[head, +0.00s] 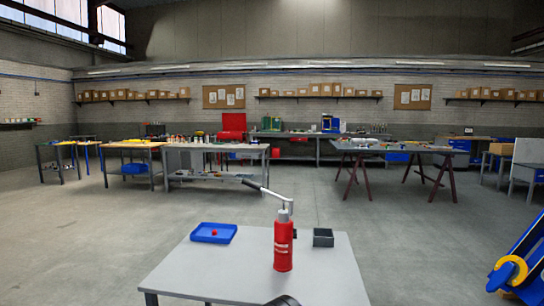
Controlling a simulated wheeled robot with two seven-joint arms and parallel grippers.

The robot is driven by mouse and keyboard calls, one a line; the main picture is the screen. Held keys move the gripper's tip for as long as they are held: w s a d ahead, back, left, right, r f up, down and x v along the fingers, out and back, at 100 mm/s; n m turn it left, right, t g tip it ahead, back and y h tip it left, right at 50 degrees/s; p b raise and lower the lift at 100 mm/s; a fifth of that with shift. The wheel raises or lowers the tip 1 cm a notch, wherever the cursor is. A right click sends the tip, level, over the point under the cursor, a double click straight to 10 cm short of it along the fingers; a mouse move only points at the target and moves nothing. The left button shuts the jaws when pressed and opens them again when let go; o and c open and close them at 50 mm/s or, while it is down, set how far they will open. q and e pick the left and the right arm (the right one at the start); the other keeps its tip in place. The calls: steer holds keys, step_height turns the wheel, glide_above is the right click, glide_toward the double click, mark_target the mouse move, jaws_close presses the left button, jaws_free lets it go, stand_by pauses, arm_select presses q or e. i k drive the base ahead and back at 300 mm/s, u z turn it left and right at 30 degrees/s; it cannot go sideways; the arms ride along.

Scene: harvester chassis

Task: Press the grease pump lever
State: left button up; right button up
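A red grease pump (283,247) stands upright on a light grey table (205,272) close in front of me. Its grey lever (268,191) runs from the pump's top up and to the left, ending in a dark grip (250,183). The lever is raised, and nothing touches it. Neither of my grippers can be made out in the head view. A small dark rounded shape shows at the bottom edge, too cut off to identify.
A blue tray (214,233) with a small red item lies left of the pump. A small dark box (323,237) stands right of it. Workbenches line the back. A blue and yellow machine part (520,268) is at the right edge. Open floor surrounds the table.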

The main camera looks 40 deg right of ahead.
mark_target(246, 182)
steer(key=z, duration=0.65)
steer(key=i, duration=0.75)
steer(key=z, duration=0.65)
